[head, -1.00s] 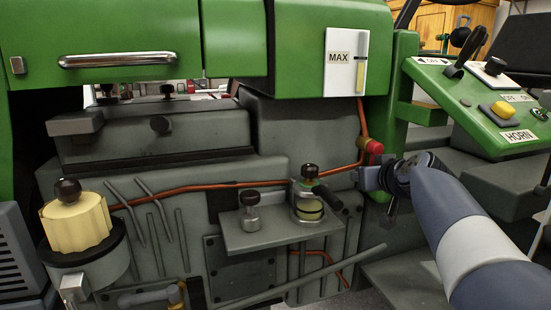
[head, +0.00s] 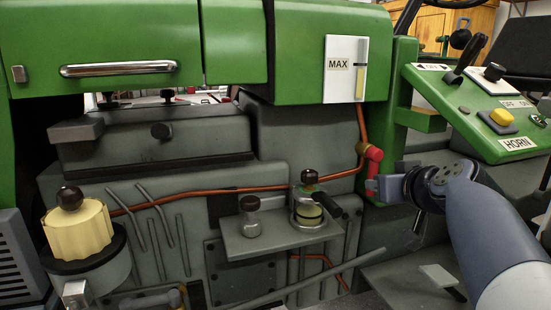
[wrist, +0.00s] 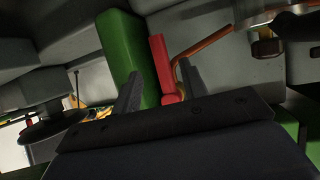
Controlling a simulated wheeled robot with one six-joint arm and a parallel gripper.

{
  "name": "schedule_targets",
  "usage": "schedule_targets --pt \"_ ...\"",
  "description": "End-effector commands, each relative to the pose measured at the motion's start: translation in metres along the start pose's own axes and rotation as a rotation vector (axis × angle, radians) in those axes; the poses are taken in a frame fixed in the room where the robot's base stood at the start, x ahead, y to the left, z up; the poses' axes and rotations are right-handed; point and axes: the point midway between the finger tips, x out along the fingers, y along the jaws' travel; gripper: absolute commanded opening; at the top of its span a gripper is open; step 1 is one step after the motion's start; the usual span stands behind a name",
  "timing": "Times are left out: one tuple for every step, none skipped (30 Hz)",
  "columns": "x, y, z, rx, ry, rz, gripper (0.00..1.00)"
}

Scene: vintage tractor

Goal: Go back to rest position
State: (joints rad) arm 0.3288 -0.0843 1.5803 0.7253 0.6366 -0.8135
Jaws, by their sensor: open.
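My gripper (head: 371,187) is at the right of the head view, beside the tractor's side panel. It is just below a red valve handle (head: 375,155) on a copper-coloured pipe (head: 362,122). In the wrist view my gripper (wrist: 161,70) has its two dark fingers apart. The red handle (wrist: 160,65) shows between them in the picture, with no clear contact. Nothing is held. The fingertips are small and partly hidden in the head view.
The green control panel (head: 480,115) with levers and a yellow button stands above my arm at the right.

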Motion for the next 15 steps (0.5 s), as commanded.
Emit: schedule_targets --pt "0.011 -0.001 0.002 -0.001 0.0 -0.002 0.41" --pt "0.016 -0.001 0.002 -0.001 0.0 -0.002 0.41" --pt "0.023 -0.001 0.002 -0.001 0.0 -0.003 0.41" --pt "0.029 -0.001 0.001 -0.001 0.0 -0.002 0.41" --pt "0.034 -0.001 0.001 -0.001 0.001 -0.001 0.41" --pt "0.041 -0.001 0.001 -0.001 0.0 -0.002 0.41" --pt "0.046 -0.001 0.001 -0.001 0.0 -0.002 0.41" --pt "0.051 -0.001 0.001 -0.001 0.001 -0.002 0.41" --pt "0.058 -0.001 0.001 -0.001 0.001 -0.001 0.41" --pt "0.063 -0.001 0.001 -0.001 0.001 -0.001 0.41" --pt "0.068 -0.001 0.001 -0.001 0.0 -0.001 0.41" --pt "0.075 -0.001 0.001 -0.001 0.001 -0.001 0.41" --pt "0.08 -0.001 0.001 -0.001 0.001 -0.001 0.41" --pt "0.085 -0.001 0.001 -0.001 0.002 -0.001 0.41" --pt "0.084 -0.002 -0.004 0.016 -0.001 -0.007 0.41"
